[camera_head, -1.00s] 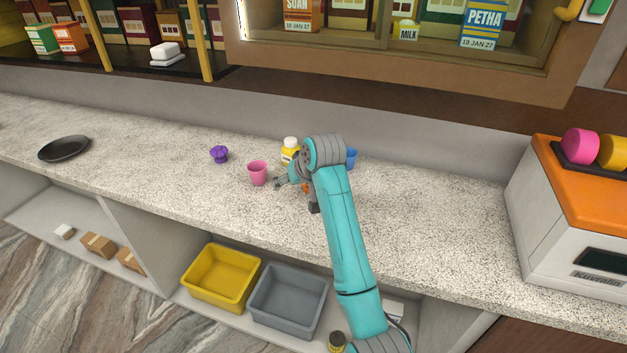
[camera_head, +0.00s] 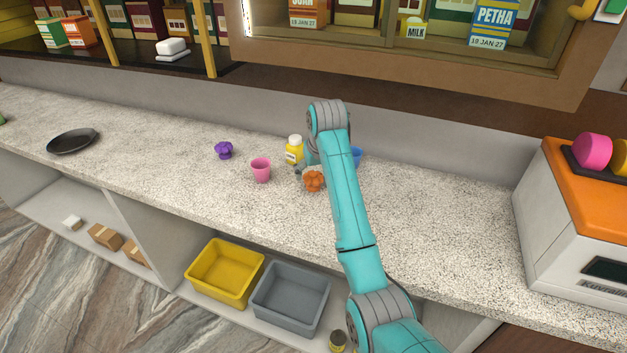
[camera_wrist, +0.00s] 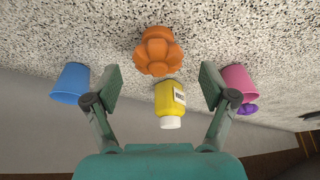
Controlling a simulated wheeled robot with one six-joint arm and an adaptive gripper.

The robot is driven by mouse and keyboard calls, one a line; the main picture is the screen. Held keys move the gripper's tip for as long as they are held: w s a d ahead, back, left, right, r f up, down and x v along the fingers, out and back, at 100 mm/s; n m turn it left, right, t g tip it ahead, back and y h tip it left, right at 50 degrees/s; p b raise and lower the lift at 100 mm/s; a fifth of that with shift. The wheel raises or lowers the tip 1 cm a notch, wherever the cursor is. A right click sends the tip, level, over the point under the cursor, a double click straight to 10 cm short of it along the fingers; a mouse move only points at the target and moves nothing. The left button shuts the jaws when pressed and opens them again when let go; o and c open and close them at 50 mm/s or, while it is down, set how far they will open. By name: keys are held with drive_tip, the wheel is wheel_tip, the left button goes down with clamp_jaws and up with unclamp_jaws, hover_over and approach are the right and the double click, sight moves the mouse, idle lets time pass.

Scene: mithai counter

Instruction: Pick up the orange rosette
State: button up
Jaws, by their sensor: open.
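The orange rosette (camera_head: 313,181) sits on the speckled counter, just left of my arm in the head view. In the wrist view the rosette (camera_wrist: 158,52) is at the top middle, beyond and between my fingertips. My gripper (camera_wrist: 156,84) is open, with a finger on each side and nothing held. In the head view my gripper (camera_head: 305,168) is mostly hidden by my own arm, close to the rosette.
A yellow bottle (camera_head: 294,150), a pink cup (camera_head: 261,170), a blue cup (camera_head: 356,156) and a purple rosette (camera_head: 224,150) stand nearby. A dark plate (camera_head: 73,141) lies far left. An orange-topped machine (camera_head: 580,230) stands right. The counter between is clear.

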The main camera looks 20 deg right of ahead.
sight(314, 175)
drive_tip(key=x, duration=0.4)
drive_tip(key=shift+w+d+f, duration=0.15)
drive_tip(key=shift+w+f, duration=0.1)
drive_tip(key=shift+w, duration=0.15)
drive_tip(key=c, duration=0.9)
